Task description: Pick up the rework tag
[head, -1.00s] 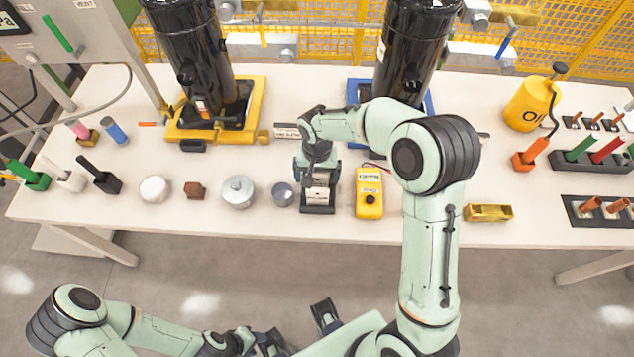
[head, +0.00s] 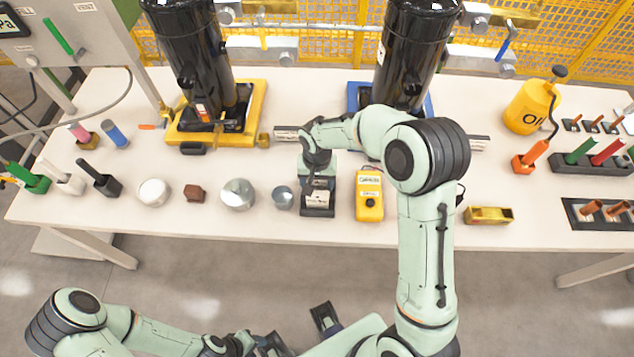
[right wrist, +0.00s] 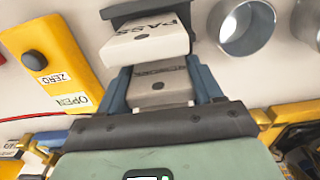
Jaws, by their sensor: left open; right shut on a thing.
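My right gripper (head: 318,180) is over a small dark tag holder (head: 318,213) near the front middle of the table. In the right wrist view its two blue-grey fingers (right wrist: 160,88) are shut on a grey tag (right wrist: 158,100), whose dark label I cannot read clearly; its place suggests the rework tag. A white tag marked PASS (right wrist: 145,42) stands just beyond it, by the dark holder (right wrist: 128,10). I cannot tell whether the grey tag is clear of the holder. My left gripper (head: 268,344) is open and low, in front of the table, partly cut off by the frame.
A yellow meter (head: 369,195) stands close right of the holder. A grey metal cup (head: 282,197) and a round silver pot (head: 238,194) stand to its left. Two black compressors (head: 195,50) stand behind. The table front (head: 425,232) has some bare room.

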